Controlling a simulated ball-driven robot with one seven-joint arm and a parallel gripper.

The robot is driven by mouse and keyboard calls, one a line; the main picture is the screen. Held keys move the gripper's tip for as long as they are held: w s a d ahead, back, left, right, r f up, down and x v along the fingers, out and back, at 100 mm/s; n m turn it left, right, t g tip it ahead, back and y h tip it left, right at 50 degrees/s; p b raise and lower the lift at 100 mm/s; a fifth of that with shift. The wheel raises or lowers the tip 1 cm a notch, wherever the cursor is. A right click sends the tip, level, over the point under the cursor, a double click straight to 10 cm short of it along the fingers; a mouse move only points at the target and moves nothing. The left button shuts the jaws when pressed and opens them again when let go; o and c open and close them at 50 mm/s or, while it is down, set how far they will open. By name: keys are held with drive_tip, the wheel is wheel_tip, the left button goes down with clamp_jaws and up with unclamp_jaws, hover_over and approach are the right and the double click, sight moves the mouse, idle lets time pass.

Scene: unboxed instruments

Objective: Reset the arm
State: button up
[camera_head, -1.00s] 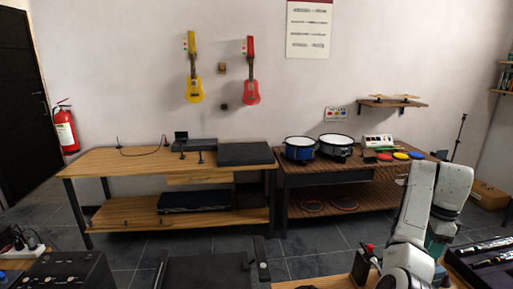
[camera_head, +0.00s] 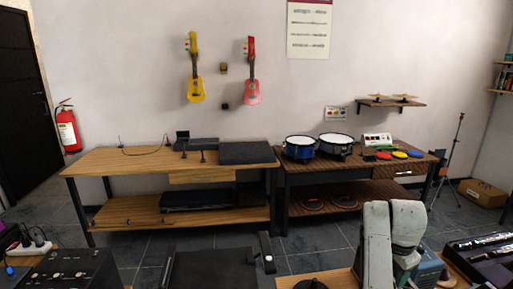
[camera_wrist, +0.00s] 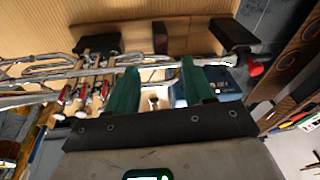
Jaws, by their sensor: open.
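My white arm (camera_head: 380,245) stands folded at the lower right of the head view, its upper links low in the frame. My gripper does not show clearly there. In the wrist view my gripper (camera_wrist: 156,88) has two green fingers spread apart, with no object clearly held between them. A silver trumpet (camera_wrist: 95,72) with several valves lies across the wrist view beyond the fingers. I cannot tell how far the fingertips are from it.
Black blocks (camera_wrist: 235,35) sit near the trumpet on a wooden surface. A black case (camera_head: 490,248) with instruments lies at the lower right. Drums (camera_head: 299,148) stand on the back right bench (camera_head: 380,172). Dark floor (camera_head: 325,235) is free between the benches and the front.

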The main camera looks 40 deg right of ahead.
drive_tip(key=w+a+f+n+t+h, duration=0.1)
drive_tip(key=w+a+f+n+t, duration=0.2)
drive_tip(key=a+n, duration=0.7)
drive_tip(key=s+a+f+n+t+y, duration=0.1)
drive_tip(key=s+a+n+y, duration=0.15)
drive_tip(key=a+n, duration=0.7)
drive_tip(key=s+a+f+n+t+y, duration=0.1)
drive_tip(key=s+a+f+n, duration=0.15)
drive_tip(key=a, duration=1.45)
drive_tip(key=s+d+f+g+b, duration=0.1)
drive_tip(key=s+f+g, duration=0.3)
drive_tip(key=s+f, duration=0.3)
drive_tip(key=s, duration=0.3)
drive_tip(key=shift+s+d+m, duration=0.15)
drive_tip(key=shift+s+m, duration=0.2)
drive_tip(key=shift+m, duration=0.05)
